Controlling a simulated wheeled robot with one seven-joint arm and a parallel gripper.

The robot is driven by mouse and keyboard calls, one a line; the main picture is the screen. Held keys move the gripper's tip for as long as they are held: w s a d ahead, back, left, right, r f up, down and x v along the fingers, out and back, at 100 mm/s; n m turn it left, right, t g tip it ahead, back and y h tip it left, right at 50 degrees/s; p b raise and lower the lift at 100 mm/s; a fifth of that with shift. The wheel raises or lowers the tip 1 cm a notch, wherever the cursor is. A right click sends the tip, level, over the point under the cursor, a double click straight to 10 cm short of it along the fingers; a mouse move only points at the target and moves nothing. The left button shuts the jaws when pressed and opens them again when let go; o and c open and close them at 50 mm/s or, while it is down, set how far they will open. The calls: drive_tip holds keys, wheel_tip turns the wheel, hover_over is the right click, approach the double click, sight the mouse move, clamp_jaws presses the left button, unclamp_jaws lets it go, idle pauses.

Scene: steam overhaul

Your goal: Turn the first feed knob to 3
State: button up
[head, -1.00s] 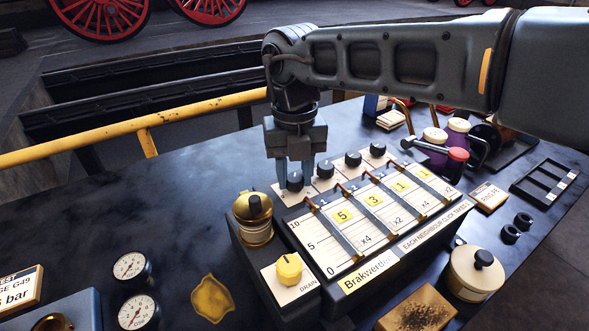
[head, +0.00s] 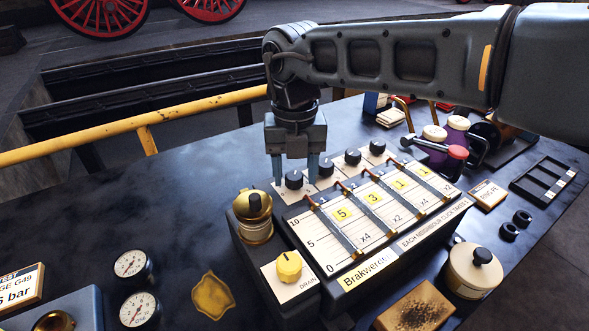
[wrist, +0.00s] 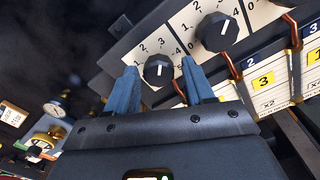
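The first feed knob (head: 294,180) is a small black knob at the left end of the knob row behind the feed panel (head: 325,237). In the wrist view the knob (wrist: 158,71) has a white pointer line, pointing roughly toward the 3 on its scale, though it is small. My gripper (head: 295,183) is over this knob with its blue fingers spread, one on each side. The wrist view shows a gap between each finger and the knob, so my gripper (wrist: 160,78) is open and holds nothing.
The second knob (head: 325,168) stands close to the right finger, with two more knobs beyond. A brass valve with a black knob (head: 255,206) stands at the panel's left corner, near a yellow drain knob (head: 289,266). Gauges (head: 131,264) lie left; the table's left back is clear.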

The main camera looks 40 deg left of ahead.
sight(294, 176)
drive_tip(key=shift+o, duration=0.5)
wheel_tip(294, 176, up, 8)
drive_tip(key=shift+f+b, duration=0.15)
drive_tip(key=shift+b, duration=0.45)
